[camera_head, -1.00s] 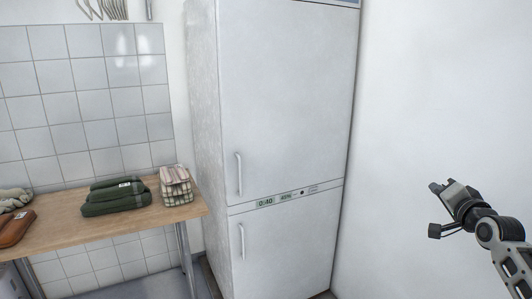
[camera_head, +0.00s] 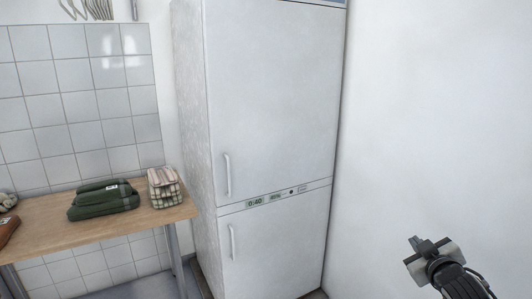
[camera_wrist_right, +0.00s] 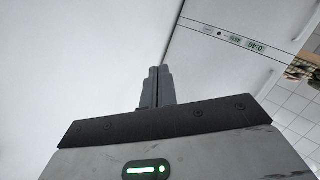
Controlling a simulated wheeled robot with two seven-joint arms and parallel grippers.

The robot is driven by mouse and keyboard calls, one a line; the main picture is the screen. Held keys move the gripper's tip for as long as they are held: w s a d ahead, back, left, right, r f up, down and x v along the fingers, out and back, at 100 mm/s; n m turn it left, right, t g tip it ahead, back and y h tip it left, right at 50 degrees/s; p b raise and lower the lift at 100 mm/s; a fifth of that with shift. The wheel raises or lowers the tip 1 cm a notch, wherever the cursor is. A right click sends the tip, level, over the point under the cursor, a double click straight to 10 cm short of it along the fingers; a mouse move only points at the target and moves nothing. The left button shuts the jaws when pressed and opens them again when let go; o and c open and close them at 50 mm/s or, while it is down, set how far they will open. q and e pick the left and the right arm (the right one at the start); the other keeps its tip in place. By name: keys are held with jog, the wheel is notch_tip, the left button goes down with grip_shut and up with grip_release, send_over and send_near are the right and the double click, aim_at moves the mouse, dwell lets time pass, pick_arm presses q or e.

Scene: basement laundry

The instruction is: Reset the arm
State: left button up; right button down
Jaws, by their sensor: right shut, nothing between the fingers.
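My right gripper (camera_head: 428,243) is at the lower right of the head view, in front of the bare white wall and apart from everything. In the right wrist view its two fingers (camera_wrist_right: 157,88) are closed together with nothing between them. My left gripper is in neither view.
A tall white cabinet (camera_head: 270,100) with two doors, handles and a small display stands in the middle. A wooden table (camera_head: 110,235) at the left holds folded green cloth (camera_head: 104,200) and a checked cloth bundle (camera_head: 164,188). The white wall (camera_head: 430,110) fills the right side.

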jog(key=s+a+f+g+y, duration=0.3)
jog(key=s+a+f, duration=1.2)
jog(key=s+a, duration=0.1)
jog(key=s+a+f+m+g+y, duration=0.1)
jog(key=s+a, duration=0.3)
jog(key=s, duration=0.3)
jog(key=s+a+f+m+g+y, duration=0.1)
jog(key=s+a+f, duration=0.1)
jog(key=s+a, duration=0.2)
jog(key=s, duration=0.3)
jog(key=shift+s+a+f, duration=0.15)
jog(key=shift+s+f, duration=0.1)
